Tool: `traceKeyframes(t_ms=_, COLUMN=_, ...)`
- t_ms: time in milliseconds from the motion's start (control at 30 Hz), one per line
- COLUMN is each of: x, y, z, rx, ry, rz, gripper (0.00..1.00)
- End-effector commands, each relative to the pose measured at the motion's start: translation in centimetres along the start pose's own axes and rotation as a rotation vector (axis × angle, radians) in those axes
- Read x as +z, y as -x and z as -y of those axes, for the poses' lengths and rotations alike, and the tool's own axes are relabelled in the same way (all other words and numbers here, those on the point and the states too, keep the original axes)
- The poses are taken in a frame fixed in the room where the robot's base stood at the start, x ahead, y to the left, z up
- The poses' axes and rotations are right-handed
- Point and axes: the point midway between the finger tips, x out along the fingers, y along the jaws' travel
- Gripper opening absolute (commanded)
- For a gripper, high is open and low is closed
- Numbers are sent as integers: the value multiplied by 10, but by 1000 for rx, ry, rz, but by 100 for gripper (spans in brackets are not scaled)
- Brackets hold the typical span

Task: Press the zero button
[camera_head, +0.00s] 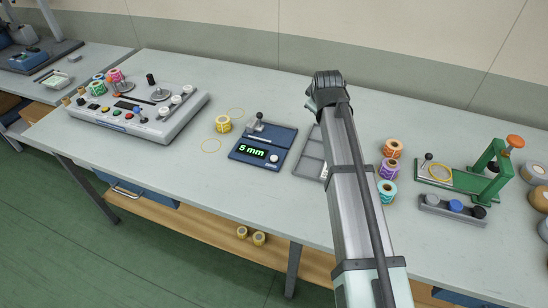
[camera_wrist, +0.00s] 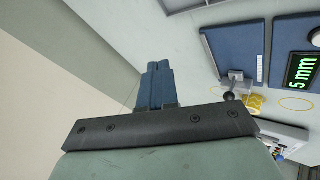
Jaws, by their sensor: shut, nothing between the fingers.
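The blue thickness gauge (camera_head: 263,146) lies on the middle of the bench, with a lit green display reading "5 mm" (camera_head: 251,150). A small pale round button (camera_head: 273,158) sits right of the display; I cannot read its label. In the wrist view the button (camera_wrist: 315,37) is at the right edge, beside the display (camera_wrist: 301,72). My gripper (camera_wrist: 157,68) is shut and empty, its blue fingers together, apart from the gauge. In the head view my arm reaches up right of the gauge, and the fingertips cannot be made out.
A grey control panel (camera_head: 142,108) with rolls stands at left. A yellow roll (camera_head: 223,124) stands beside the gauge. A grey tray (camera_head: 309,158) is partly behind my arm. Coloured rolls (camera_head: 389,168) and a green press (camera_head: 490,165) are at right. The bench's front strip is clear.

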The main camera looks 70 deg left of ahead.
Motion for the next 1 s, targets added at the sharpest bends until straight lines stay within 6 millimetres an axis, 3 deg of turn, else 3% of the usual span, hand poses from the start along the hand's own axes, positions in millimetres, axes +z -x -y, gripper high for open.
traceKeyframes(t_ms=33, x=-7, y=1, z=18, rx=-4, ry=70, rz=34, gripper=0)
traceKeyframes(t_ms=200, x=-22, y=8, z=62, rx=-2, ry=294, rz=157, gripper=0)
traceKeyframes(t_ms=500, x=-44, y=33, z=125, rx=21, ry=648, rz=370, gripper=0)
traceKeyframes(t_ms=700, x=-54, y=49, z=148, rx=41, ry=789, rz=467, gripper=0)
traceKeyframes(t_ms=1000, x=-58, y=57, z=156, rx=51, ry=849, rz=514, gripper=0)
